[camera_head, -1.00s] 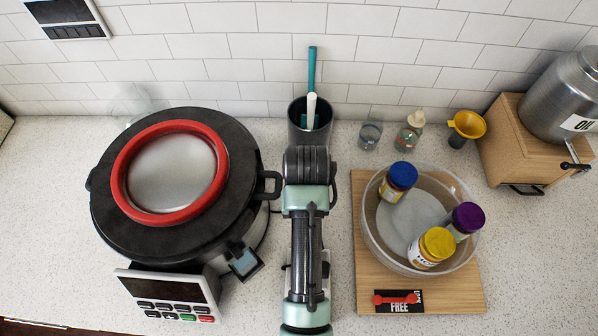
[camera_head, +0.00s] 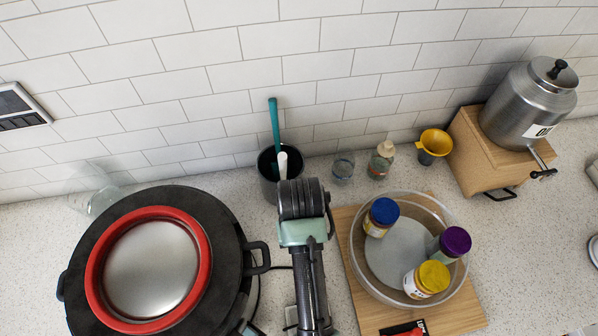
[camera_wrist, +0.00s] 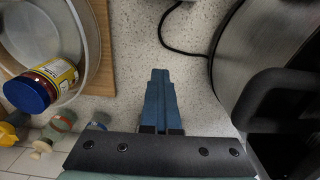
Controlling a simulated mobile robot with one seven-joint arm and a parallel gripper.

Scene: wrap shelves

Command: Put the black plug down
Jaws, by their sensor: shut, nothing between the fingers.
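My gripper (camera_wrist: 161,100) points down over the speckled counter in the wrist view, with its blue fingers together and nothing held. In the head view my arm hides the fingers. A black cord (camera_wrist: 166,38) lies on the counter ahead of the fingertips and curves from the cooker's side toward the top edge. A short piece of this cord also shows beside the cooker in the head view (camera_head: 281,267). I cannot clearly make out the black plug itself. A pale block (camera_head: 290,316) shows just left of my arm, partly hidden by it.
The black-lidded cooker (camera_head: 222,215) with a red ring stands left. A clear bowl (camera_head: 463,217) of jars sits on a wooden board (camera_head: 345,224) at right. A dark utensil cup (camera_head: 268,180) stands behind my arm. Bottles, a yellow funnel (camera_head: 434,143) and a steel dispenser (camera_head: 520,105) line the back.

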